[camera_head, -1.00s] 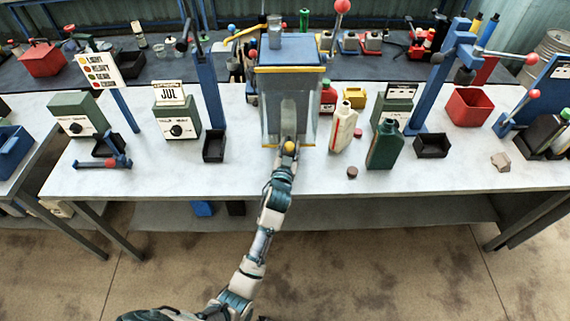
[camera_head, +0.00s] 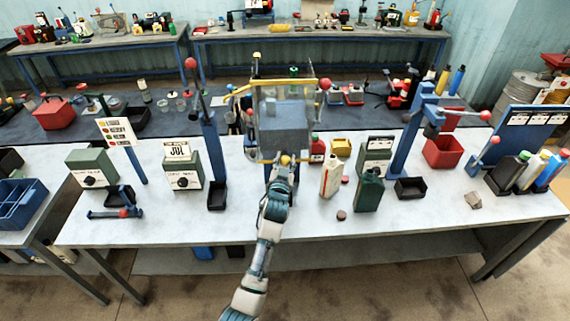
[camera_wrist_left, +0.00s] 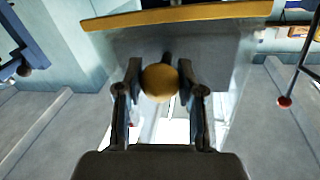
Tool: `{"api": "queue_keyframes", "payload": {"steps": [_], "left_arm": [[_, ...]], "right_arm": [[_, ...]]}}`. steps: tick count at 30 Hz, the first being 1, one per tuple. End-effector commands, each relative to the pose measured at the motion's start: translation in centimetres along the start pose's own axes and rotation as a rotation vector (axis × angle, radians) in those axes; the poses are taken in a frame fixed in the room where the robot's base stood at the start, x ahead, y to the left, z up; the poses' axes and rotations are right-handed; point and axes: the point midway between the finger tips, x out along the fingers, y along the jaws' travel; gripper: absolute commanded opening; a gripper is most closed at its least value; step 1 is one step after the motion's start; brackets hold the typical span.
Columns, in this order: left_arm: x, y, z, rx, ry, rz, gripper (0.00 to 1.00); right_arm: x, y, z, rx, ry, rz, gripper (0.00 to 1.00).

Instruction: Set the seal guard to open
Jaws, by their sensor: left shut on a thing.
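The seal guard (camera_head: 268,118) is a clear panel with a yellow edge at the middle of the bench, in front of the sealing station. Its yellow knob (camera_head: 285,160) is at its lower edge. My left gripper (camera_head: 283,167) is shut on this knob. In the left wrist view the round knob (camera_wrist_left: 159,83) sits between the two fingers, with the clear panel and a yellow bar (camera_wrist_left: 180,15) beyond it. The guard stands raised from its lower position, with its knob clear above the bench. The station behind is partly hidden by the panel. My right gripper is not in view.
A cream bottle (camera_head: 331,176) and a dark green bottle (camera_head: 368,190) stand close right of the guard. Blue posts with levers (camera_head: 209,130) stand to the left. A brown cap (camera_head: 341,215) lies in front.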

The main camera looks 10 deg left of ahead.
Motion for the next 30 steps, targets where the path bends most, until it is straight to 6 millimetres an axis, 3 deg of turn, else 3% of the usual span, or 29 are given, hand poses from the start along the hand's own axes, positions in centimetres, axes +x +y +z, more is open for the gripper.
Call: {"api": "queue_keyframes", "payload": {"steps": [3, 14, 15, 18, 30], "left_arm": [[0.0, -0.16, -1.14, -0.001, 0.01, 0.0, 0.0], [0.01, -0.16, -1.11, -0.001, 0.009, 0.0, 0.0], [0.01, -0.16, -1.11, -0.001, 0.009, 0.0, 0.4], [0.01, -0.16, -1.05, -0.001, 0.008, 0.0, 0.63], [-0.76, -0.11, -0.69, -0.001, 0.001, 0.0, 0.63]], "right_arm": [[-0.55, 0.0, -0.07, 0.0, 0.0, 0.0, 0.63], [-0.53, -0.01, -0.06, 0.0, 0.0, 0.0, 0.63], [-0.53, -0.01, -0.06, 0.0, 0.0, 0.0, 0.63], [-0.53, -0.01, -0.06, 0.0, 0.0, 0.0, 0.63], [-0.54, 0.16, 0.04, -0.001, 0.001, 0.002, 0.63]]}}
